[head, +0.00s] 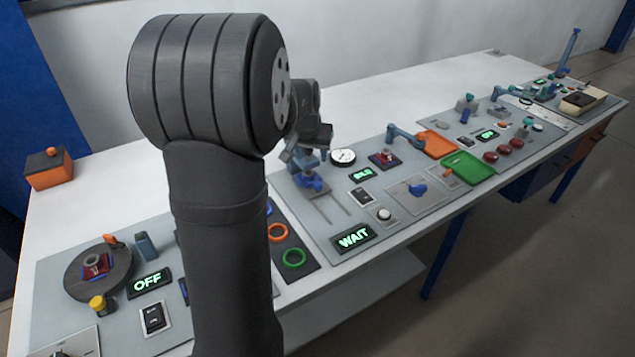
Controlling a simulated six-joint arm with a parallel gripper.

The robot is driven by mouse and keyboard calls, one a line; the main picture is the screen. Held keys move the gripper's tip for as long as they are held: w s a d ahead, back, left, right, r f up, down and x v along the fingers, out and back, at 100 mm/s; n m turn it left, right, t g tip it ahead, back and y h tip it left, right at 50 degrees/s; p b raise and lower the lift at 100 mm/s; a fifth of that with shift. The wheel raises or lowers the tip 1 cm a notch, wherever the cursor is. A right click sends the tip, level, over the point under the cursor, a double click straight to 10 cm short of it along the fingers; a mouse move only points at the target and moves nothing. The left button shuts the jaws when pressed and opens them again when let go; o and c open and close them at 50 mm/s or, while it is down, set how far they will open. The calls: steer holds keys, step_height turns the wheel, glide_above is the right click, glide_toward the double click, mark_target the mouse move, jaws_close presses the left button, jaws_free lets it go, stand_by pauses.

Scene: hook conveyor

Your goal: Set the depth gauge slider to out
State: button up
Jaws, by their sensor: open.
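A blue slider piece (314,183) sits at the far end of two thin parallel rails on a grey panel in the middle of the bench. It looks like the depth gauge slider, but I see no readable label on it. A round white dial gauge (342,157) stands just to its right. My gripper (307,155) is open, just above and behind the blue slider in the picture. My arm hides part of the gripper, and I cannot tell whether its fingers touch the slider.
A lit WAIT display (353,237) and a white knob (384,214) lie in front of the rails. Orange (277,232) and green rings (293,258) lie to the left. An orange tray (437,143) and green tray (467,168) lie right.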

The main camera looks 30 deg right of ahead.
mark_target(318, 184)
steer(key=x, duration=1.7)
